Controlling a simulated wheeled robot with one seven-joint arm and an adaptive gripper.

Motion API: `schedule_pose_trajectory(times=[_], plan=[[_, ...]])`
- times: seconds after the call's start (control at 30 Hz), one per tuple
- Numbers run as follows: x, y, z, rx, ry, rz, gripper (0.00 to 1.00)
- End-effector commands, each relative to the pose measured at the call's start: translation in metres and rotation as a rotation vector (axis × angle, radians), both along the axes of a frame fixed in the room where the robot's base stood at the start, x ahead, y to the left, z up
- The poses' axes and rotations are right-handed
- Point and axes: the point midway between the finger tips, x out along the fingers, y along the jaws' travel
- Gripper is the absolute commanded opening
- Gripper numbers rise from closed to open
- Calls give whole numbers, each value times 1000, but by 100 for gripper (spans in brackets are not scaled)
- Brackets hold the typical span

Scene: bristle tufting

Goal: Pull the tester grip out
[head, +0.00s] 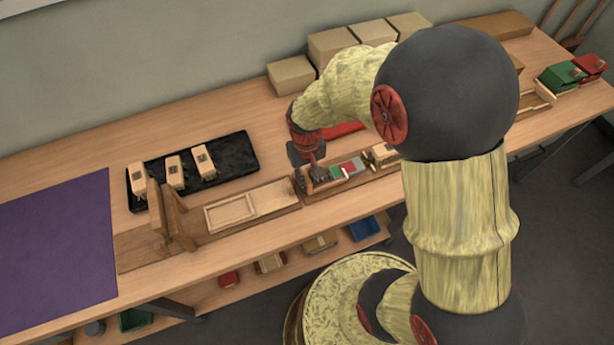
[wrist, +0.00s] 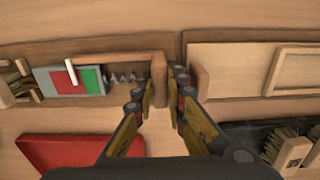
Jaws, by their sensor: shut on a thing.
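The tester is a wooden rig with a grey gauge plate bearing red and green fields (wrist: 78,80); the plate also shows in the head view (head: 347,168). A white pointer (wrist: 69,68) lies over the red field. A coil spring (wrist: 125,78) runs from the plate toward the wooden tester grip (wrist: 159,84). My gripper (wrist: 165,92) is shut on the grip, with a finger on each side. In the head view my gripper (head: 308,172) is at the tester's left end, and the grip is hidden there.
A wooden post (wrist: 201,82) stands close beside my right-hand finger. A red tray (wrist: 75,152) lies near the tester. A black tray (head: 238,158) holds several brush blocks. A wooden fixture (head: 172,215) stands left, with a purple mat (head: 55,240) beyond. Cardboard boxes (head: 332,45) line the wall.

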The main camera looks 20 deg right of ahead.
Motion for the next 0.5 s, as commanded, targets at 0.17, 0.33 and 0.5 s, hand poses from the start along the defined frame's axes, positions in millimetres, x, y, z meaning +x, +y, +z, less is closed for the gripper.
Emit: schedule_pose_trajectory(times=[0.17, 0.33, 0.5], plan=[[1, 4, 2, 1, -2, 0, 0], [1, 4, 2, 1, -3, 0, 0], [1, 3, 1, 1, -2, 0, 22]])
